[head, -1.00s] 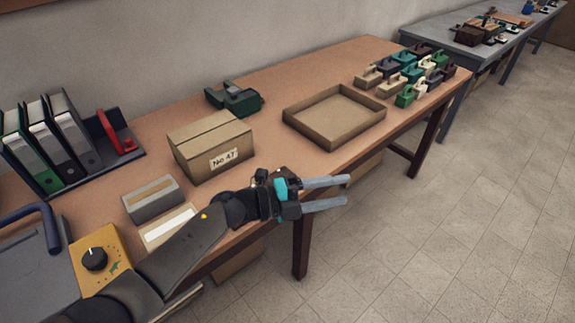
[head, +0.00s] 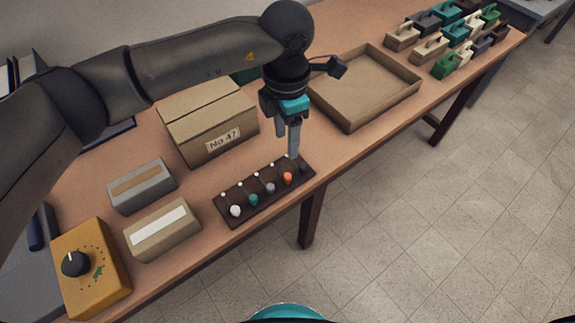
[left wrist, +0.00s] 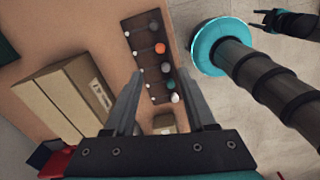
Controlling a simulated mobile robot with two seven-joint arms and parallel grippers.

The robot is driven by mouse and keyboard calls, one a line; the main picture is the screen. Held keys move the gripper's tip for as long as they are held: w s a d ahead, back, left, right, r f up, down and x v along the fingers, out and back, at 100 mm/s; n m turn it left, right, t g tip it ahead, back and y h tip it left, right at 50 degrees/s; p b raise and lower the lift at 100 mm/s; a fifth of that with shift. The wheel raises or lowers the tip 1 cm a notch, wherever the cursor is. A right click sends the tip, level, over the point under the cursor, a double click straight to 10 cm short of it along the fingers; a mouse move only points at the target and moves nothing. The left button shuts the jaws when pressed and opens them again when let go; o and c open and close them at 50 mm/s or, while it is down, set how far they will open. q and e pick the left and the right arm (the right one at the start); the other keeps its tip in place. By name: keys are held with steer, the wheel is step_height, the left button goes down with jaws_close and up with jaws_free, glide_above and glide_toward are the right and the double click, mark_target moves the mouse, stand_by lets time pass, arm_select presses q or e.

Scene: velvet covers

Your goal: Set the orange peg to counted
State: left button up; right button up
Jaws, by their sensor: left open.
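A dark peg board (head: 225,208) lies near the front edge of the table. Its pegs form a row along the front side: white, teal, grey, orange and dark grey. Small white dots line the back side. The orange peg (head: 287,178) is second from the right, level with its neighbours on the front side. It also shows in the left wrist view (left wrist: 160,48). My left gripper (head: 288,150) points down over the right part of the board, open and empty, fingertips close to the orange peg. In the left wrist view a dark gripper (left wrist: 285,21), apparently my right, shows partly.
A cardboard box marked No 47 (head: 210,122) stands behind the board, and an open tray (head: 366,110) lies to the right. A grey box (head: 142,186), a tan box (head: 163,228) and a yellow dial box (head: 92,270) stand left. Several coloured blocks stand far right.

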mark_target(287, 176)
arm_select(q)
step_height(287, 176, down, 13)
steer(key=shift+r+b, duration=0.2)
steer(key=shift+b, duration=0.35)
steer(key=shift+d, duration=0.1)
jaws_close()
stand_by(1.0)
